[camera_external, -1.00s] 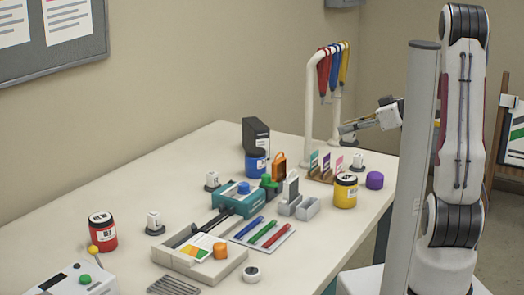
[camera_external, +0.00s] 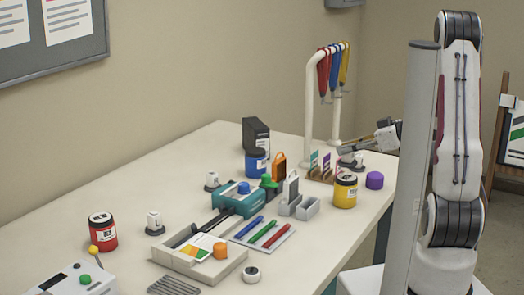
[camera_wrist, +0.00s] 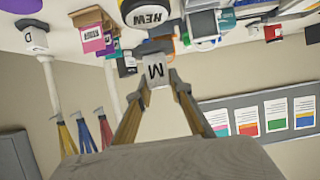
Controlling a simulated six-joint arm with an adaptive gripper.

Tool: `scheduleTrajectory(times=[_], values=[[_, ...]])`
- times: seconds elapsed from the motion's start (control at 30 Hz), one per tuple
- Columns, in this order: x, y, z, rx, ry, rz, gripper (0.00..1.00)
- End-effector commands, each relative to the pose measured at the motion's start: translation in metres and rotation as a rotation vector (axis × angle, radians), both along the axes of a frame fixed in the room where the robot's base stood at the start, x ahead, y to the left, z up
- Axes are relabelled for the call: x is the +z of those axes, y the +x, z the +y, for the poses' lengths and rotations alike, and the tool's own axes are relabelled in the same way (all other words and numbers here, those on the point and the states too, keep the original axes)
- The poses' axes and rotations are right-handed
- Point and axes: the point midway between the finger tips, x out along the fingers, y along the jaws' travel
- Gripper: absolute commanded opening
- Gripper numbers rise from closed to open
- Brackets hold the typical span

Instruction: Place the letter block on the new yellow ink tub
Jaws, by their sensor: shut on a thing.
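My gripper (camera_external: 342,150) is shut on a white letter block (camera_wrist: 156,72), which shows between the fingertips in the wrist view. The block's dark letter reads as M there, or W the other way up. In the external view the held block is hard to make out. The yellow ink tub (camera_external: 345,194) stands upright near the table's right edge, with a dark lid and a white label. A tub top marked NEW (camera_wrist: 148,14) shows at the top of the wrist view, apart from the held block. My gripper is above and behind the yellow tub in the external view.
A purple cap (camera_external: 374,180) stands right of the yellow tub. A card rack (camera_external: 321,174) and grey bins (camera_external: 307,208) are to its left. A white hook stand (camera_external: 309,110) rises behind. Red (camera_external: 102,232) and blue (camera_external: 256,163) tubs stand farther left.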

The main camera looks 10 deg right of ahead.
Motion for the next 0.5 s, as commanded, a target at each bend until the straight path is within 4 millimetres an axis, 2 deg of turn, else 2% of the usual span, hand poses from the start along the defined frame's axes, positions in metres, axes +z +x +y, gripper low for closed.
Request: scheduleTrajectory(times=[0.33,0.5], values=[[0.000,0.000,0.000,0.000,0.001,-0.001,0.00],[-0.010,0.000,0.000,0.000,0.002,0.001,0.00]])
